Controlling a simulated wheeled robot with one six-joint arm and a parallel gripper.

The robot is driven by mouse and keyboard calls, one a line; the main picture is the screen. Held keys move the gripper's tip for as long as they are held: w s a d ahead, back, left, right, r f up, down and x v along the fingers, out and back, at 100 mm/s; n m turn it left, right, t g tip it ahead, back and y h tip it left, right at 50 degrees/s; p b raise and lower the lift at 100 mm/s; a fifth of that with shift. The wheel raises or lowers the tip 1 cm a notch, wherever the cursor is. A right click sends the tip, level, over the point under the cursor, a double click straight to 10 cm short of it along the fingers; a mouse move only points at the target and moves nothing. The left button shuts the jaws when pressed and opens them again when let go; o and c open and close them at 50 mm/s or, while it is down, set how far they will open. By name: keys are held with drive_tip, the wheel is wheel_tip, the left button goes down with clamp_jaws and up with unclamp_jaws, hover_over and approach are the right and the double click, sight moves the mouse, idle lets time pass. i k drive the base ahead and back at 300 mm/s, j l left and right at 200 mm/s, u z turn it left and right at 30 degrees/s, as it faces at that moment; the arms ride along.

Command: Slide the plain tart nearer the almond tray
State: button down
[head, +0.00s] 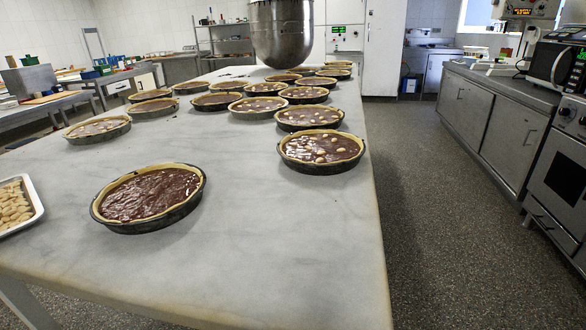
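The plain tart (150,195) sits alone near the front of the marble table (270,250). It has a dark chocolate filling with no nuts on top, a pale crust and a dark round pan. The almond tray (36,205) is a light metal tray at the left edge of the picture, cut off by the frame. Pale almonds (14,204) lie in it. A strip of bare marble separates the tart from the tray. My gripper does not show in the head view.
An almond-topped tart (322,148) stands near the table's right edge, with several more tarts behind it. Another tart (98,129) stands at the back left. A steel mixing bowl (281,35) hangs over the far end. The marble right of the plain tart is clear.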

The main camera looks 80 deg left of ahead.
sight(151, 199)
drive_tip(key=u, duration=0.45)
drive_tip(key=i+u, duration=0.1)
drive_tip(key=u, duration=0.8)
drive_tip(key=i+l+u, duration=0.1)
drive_tip(key=u, duration=0.35)
